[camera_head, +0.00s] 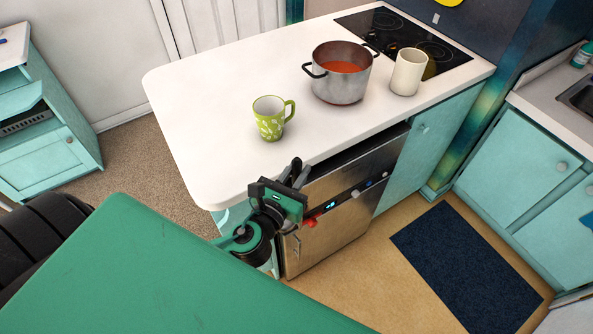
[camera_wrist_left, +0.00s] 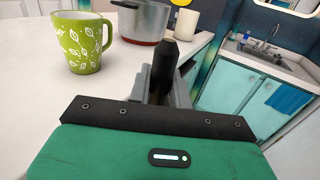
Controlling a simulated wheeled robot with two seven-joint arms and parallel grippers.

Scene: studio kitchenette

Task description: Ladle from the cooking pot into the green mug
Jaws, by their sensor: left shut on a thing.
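The cooking pot (camera_head: 342,88) is steel with dark side handles and holds orange-red contents; it stands on the white counter, its lower part showing in the left wrist view (camera_wrist_left: 146,22). The green mug (camera_head: 268,126), with white leaf patterns and its handle to the right, stands upright left of the pot; it also shows in the left wrist view (camera_wrist_left: 78,45). My left gripper (camera_head: 294,174) is at the counter's front edge, below the mug. It is shut on a dark upright handle-like piece (camera_wrist_left: 166,62); whether this is the ladle's handle cannot be told. My right gripper is out of view.
A cream cup (camera_head: 408,72) stands right of the pot, beside the black cooktop (camera_head: 385,24). The counter (camera_head: 205,100) is clear left of the mug. A steel dishwasher (camera_head: 335,215) is under the front edge. A dark mat (camera_head: 465,265) lies on the floor.

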